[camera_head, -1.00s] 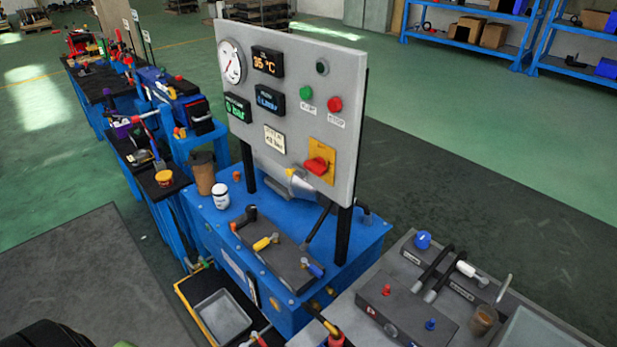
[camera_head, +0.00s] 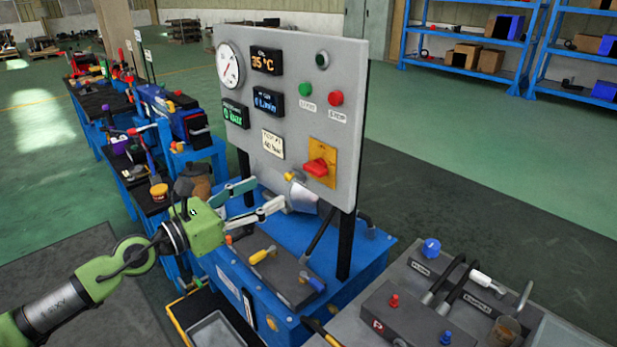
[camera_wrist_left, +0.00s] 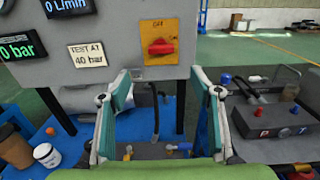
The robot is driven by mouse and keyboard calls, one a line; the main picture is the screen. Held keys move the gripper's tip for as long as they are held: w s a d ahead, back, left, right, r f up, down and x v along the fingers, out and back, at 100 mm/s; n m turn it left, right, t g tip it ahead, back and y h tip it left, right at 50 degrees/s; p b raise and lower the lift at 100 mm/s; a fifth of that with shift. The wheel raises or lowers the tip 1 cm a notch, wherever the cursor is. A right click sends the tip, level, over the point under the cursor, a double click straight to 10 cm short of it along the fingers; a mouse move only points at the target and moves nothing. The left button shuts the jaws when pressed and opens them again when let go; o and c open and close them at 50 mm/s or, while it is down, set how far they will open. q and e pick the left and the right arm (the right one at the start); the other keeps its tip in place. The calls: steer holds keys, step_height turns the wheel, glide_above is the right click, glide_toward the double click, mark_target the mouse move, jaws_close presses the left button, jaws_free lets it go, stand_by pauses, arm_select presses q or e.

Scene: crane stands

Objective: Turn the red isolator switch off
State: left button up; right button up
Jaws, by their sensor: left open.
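The red isolator switch (camera_head: 316,167) sits on a yellow plate (camera_head: 329,150) at the lower right of the grey panel (camera_head: 290,120). It also shows in the left wrist view (camera_wrist_left: 160,47), above and beyond the fingers, with OFF marked at the plate's top and ON at its right. Its knob lies roughly sideways there, towards the ON side. My left gripper (camera_head: 262,199) is open and empty, in front of the panel, left of and below the switch, not touching it. Its two fingers (camera_wrist_left: 163,105) stand wide apart in the wrist view. My right gripper is not seen.
Green (camera_head: 305,90) and red (camera_head: 336,98) push buttons sit above the switch. Below the panel is a blue stand (camera_head: 365,262) with a valve block. A grey bench (camera_head: 480,325) with hoses stands at right. A white jar (camera_wrist_left: 46,155) and brown cup (camera_wrist_left: 14,148) are near the left finger.

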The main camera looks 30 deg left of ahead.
arm_select(q)
steer(key=p, duration=0.5)
glide_toward(311, 170)
steer(key=shift+x, duration=2)
steer(key=p+x, duration=0.2)
steer(key=x, duration=0.1)
steer(key=shift+w+r, duration=0.1)
steer(key=shift+w, duration=0.25)
steer(key=shift+x, duration=0.8)
steer(key=shift+f, duration=0.2)
steer(key=c, duration=1.1)
